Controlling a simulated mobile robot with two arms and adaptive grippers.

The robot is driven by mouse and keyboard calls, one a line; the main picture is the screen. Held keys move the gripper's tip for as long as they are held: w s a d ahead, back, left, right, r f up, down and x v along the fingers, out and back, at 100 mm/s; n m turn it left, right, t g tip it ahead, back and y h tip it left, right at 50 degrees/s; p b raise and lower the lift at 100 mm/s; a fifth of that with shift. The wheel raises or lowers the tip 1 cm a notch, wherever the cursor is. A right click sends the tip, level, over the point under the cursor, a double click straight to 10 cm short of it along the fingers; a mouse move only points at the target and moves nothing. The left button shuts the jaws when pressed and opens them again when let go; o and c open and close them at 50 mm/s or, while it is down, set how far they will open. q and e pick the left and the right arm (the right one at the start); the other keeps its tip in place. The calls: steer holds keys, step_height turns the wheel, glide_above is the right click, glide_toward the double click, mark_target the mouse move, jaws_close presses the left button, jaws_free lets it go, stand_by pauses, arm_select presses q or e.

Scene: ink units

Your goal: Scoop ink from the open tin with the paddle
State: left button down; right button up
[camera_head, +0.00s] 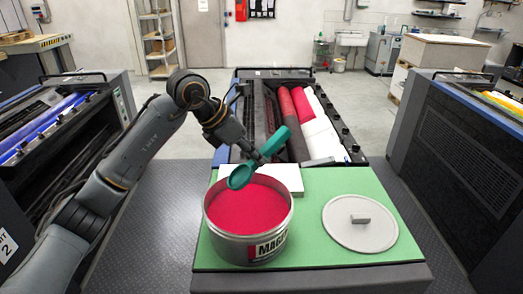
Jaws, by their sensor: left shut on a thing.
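The open tin (230,245) stands on the green mat (317,240) and is filled with bright red ink (247,208). The green paddle (242,175) is tilted, with its scoop end over the tin's back rim and its handle rising to the right. My left gripper (262,157) is shut on the paddle, above and behind the tin. The paddle appears to be above the ink; whether it touches the rim I cannot tell. The right gripper does not show.
A round grey lid (360,222) with a handle lies on the mat right of the tin. A white block or paper stack (289,178) lies behind the tin. The ink unit with rollers (300,115) stands behind the mat. Other units flank both sides.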

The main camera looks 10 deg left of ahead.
mark_target(250, 163)
arm_select(q)
step_height(250, 163, down, 3)
steer(key=shift+s+a+r+b, duration=0.1)
steer(key=shift+r+b, duration=0.1)
steer(key=shift+b, duration=0.45)
steer(key=shift+d+f+b, duration=0.2)
steer(key=shift+f+b, duration=0.15)
steer(key=shift+f, duration=0.35)
step_height(250, 163, down, 6)
steer(key=s+a+b, duration=0.1)
steer(key=b, duration=0.5)
steer(key=shift+s+a+f, duration=0.15)
steer(key=shift+s+a, duration=0.05)
steer(key=shift+a, duration=0.1)
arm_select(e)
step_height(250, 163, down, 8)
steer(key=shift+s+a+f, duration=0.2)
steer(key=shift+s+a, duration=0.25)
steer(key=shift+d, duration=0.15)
